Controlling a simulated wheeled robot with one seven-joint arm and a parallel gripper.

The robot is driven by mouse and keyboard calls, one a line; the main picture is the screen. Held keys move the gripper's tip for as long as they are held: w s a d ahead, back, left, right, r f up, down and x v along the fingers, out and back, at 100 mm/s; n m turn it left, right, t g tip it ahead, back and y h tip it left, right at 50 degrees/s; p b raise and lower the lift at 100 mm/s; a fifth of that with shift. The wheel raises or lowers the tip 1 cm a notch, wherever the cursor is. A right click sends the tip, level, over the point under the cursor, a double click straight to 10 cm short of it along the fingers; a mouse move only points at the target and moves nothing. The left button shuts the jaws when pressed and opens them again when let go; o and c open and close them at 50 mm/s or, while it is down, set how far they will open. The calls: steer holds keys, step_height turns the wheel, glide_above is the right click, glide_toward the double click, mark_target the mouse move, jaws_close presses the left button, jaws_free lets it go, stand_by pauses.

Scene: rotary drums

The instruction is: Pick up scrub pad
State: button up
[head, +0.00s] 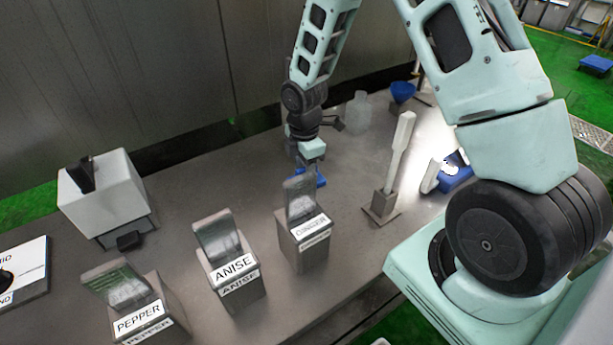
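A small blue piece (321,181), which may be the scrub pad, shows on the steel table directly below my gripper. It is partly hidden by the gripper and by the raised lid of the nearest box. My gripper (308,165) points down right at this blue piece. I cannot tell whether it touches it. The fingers are dark and small here, and I cannot tell whether they are open or shut. A second blue item with a white part (455,178) lies at the right of the table, partly behind my arm.
Lidded boxes labelled PEPPER (140,318) and ANISE (234,271), and a third box (303,245), line the front edge. A spatula stands in a holder (383,205). A clear bottle (357,112) and blue funnel (402,91) stand behind. A white machine (105,195) stands left.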

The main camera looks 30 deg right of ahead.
mark_target(304, 168)
steer(key=shift+f, duration=0.65)
jaws_close()
step_height(304, 168, up, 10)
steer(key=shift+r+b, duration=0.1)
steer(key=shift+b, duration=0.5)
